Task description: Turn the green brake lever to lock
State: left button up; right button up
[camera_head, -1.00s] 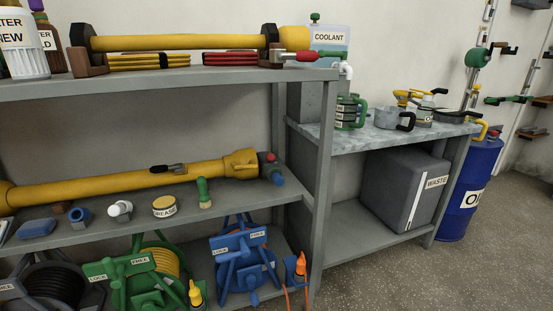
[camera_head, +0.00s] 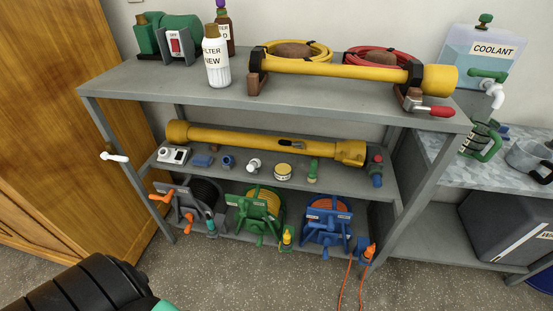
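The green reel (camera_head: 262,206) stands in the middle of the bottom shelf, with yellow hose or cable wound on it. Its green front plate (camera_head: 236,200) carries small pale labels that are too small to read now. Green bars cross its front, but I cannot tell which one is the brake lever or how it is set. A yellow-tipped nozzle (camera_head: 288,236) is at its right front. A black ribbed part of my own arm shows at the bottom left, well short of the reel. Neither gripper is in view.
A grey reel (camera_head: 184,206) with orange handles stands left of the green one, a blue reel (camera_head: 328,222) right. Orange cord (camera_head: 347,285) hangs to the floor. The middle shelf (camera_head: 215,175) overhangs the reels. Speckled floor (camera_head: 240,280) in front is mostly clear. A wooden cabinet (camera_head: 70,110) stands left.

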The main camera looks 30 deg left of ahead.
aim_at(244, 206)
jog(key=u, duration=1.35)
